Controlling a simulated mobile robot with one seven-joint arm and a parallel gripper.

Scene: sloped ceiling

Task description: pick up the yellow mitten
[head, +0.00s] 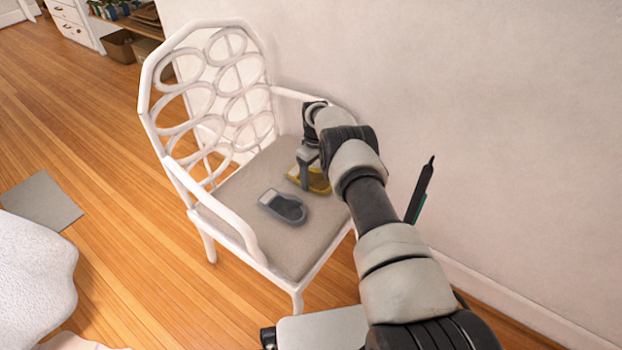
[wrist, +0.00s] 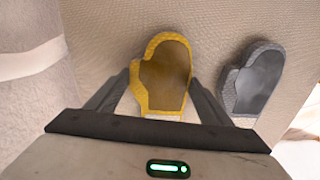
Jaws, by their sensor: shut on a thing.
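The yellow mitten (head: 317,180) lies on the seat of a white chair, partly hidden by my gripper in the head view. In the wrist view the yellow mitten (wrist: 163,76) has a brown middle and a pale cuff, and sits between my two fingers. My gripper (head: 305,180) points down at the seat, and in the wrist view my gripper (wrist: 160,95) is shut on the mitten's lower part. I cannot tell whether the mitten is lifted off the seat.
A grey mitten (head: 284,206) lies on the seat (head: 237,191) beside the yellow one; it also shows in the wrist view (wrist: 252,82). The white chair's armrests (head: 228,220) and openwork back (head: 205,95) surround the seat. A wall (head: 480,120) stands close on the right.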

